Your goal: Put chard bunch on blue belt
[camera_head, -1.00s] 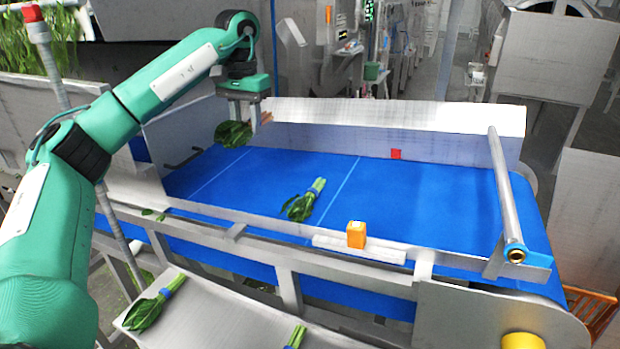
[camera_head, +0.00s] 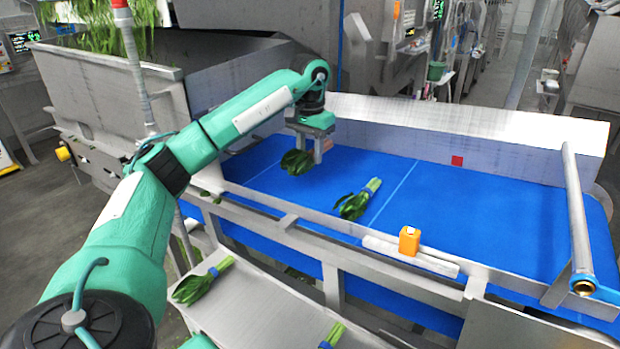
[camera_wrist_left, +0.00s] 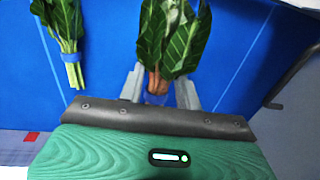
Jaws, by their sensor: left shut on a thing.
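My left gripper (camera_head: 316,150) is over the blue belt (camera_head: 440,210), toward its left end. It is shut on a leafy chard bunch (camera_head: 296,162), whose dark green leaves hang just above or at the belt; I cannot tell if they touch it. In the left wrist view the held chard bunch (camera_wrist_left: 172,35) has its reddish-brown stems and a blue band between the fingers (camera_wrist_left: 160,92). Another green bunch (camera_head: 358,199) with pale stems lies on the belt to the right; it also shows in the left wrist view (camera_wrist_left: 66,35). My right gripper is not in view.
A bunch with a blue band (camera_head: 204,281) and part of another (camera_head: 332,335) lie on the metal shelf (camera_head: 265,310) in front. An orange block (camera_head: 409,240) sits on the near rail. A metal bar (camera_head: 578,220) spans the right end. The belt's right half is clear.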

